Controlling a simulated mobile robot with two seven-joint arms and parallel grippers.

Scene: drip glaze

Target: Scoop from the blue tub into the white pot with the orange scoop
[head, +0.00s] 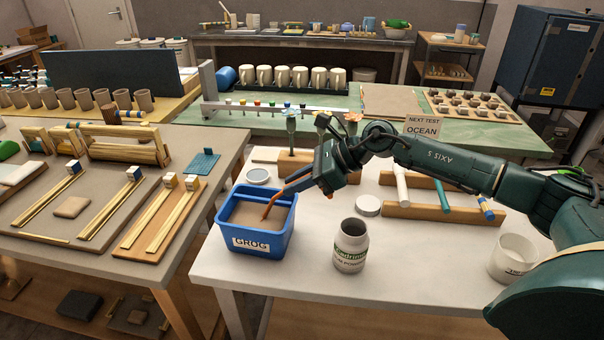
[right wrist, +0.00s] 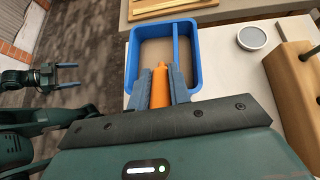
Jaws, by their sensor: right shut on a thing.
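The blue tub (head: 258,241), labelled GROG, stands on the white table and holds a tan material. It also shows in the right wrist view (right wrist: 133,55). My right gripper (head: 285,187) is shut on the orange scoop (head: 271,202), whose handle shows between the fingers in the right wrist view (right wrist: 160,86). The scoop slants down into the tub's opening; I cannot tell whether its tip touches the material. The white pot (head: 507,262) stands at the table's right, partly behind my right arm. My left gripper (right wrist: 68,76) is open and empty at the left of the right wrist view.
A labelled jar (head: 350,246) stands right of the tub. A grey-topped lid (head: 258,177) lies behind the tub, another lid (head: 367,205) behind the jar. Wooden racks with tools (head: 440,211) lie farther right. The table between jar and white pot is clear.

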